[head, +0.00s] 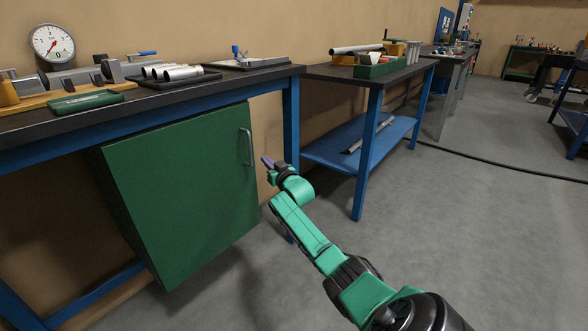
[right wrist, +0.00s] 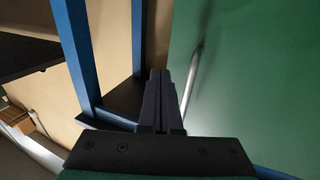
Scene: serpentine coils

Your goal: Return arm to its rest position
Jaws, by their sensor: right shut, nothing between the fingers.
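My right gripper (head: 267,163) is at the end of the green and black arm that comes in from the lower right. My left gripper is not in view.
The workbench (head: 150,98) above the cabinet carries a gauge (head: 53,42), metal cylinders on a tray and a green tray. A second bench (head: 340,72) with a blue lower shelf (head: 355,150) stands to the right. A blue leg (head: 291,120) is close to the gripper.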

